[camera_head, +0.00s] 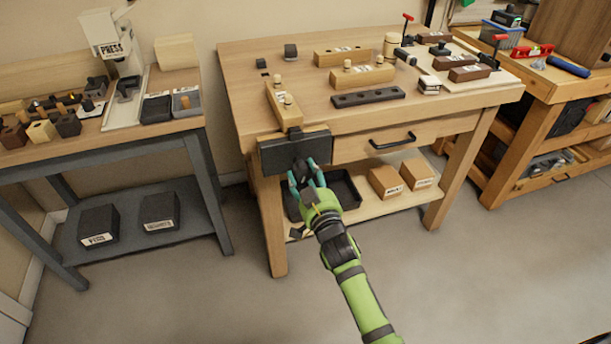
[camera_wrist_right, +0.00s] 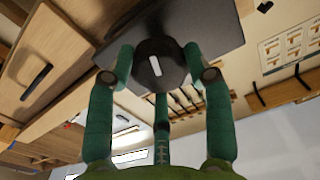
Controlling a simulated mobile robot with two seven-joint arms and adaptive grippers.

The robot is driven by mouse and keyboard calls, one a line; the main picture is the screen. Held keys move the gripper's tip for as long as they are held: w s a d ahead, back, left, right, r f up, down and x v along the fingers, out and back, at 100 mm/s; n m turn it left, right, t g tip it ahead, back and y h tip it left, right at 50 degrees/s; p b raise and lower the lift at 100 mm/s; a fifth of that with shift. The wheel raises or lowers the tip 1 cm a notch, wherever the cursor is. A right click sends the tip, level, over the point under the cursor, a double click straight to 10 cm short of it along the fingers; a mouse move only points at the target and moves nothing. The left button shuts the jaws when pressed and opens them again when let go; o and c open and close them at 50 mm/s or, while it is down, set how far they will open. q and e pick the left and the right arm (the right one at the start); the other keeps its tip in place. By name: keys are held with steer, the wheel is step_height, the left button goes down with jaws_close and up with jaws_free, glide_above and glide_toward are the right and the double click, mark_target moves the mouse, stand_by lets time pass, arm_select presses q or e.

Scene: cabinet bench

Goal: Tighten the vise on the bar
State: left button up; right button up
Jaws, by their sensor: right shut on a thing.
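The vise (camera_head: 280,155) is a dark jaw plate on the front left edge of the wooden workbench. A light wood bar (camera_head: 282,107) with small pegs on top lies on the bench behind the plate; whether the jaw touches it I cannot tell. A dark round knob (camera_wrist_right: 158,68) with a white mark sits at the front of the vise plate (camera_wrist_right: 215,22). My right gripper (camera_head: 307,178) comes up from below and is shut on this knob. In the wrist view its green fingers (camera_wrist_right: 160,60) surround the knob. My left gripper is out of view.
The workbench top (camera_head: 240,80) carries more wood blocks and a dark bar with holes (camera_head: 368,97). A drawer handle (camera_head: 393,141) sticks out right of the vise. A black tray (camera_head: 346,190) is on the shelf below. The floor in front is clear.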

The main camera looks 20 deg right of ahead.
steer(key=shift+r+m, duration=0.1)
steer(key=shift+m, duration=0.4)
arm_select(q)
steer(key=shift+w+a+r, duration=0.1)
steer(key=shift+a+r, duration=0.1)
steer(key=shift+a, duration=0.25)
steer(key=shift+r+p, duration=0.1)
steer(key=shift+p, duration=0.2)
arm_select(e)
steer(key=shift+m, duration=0.7)
steer(key=o, duration=1)
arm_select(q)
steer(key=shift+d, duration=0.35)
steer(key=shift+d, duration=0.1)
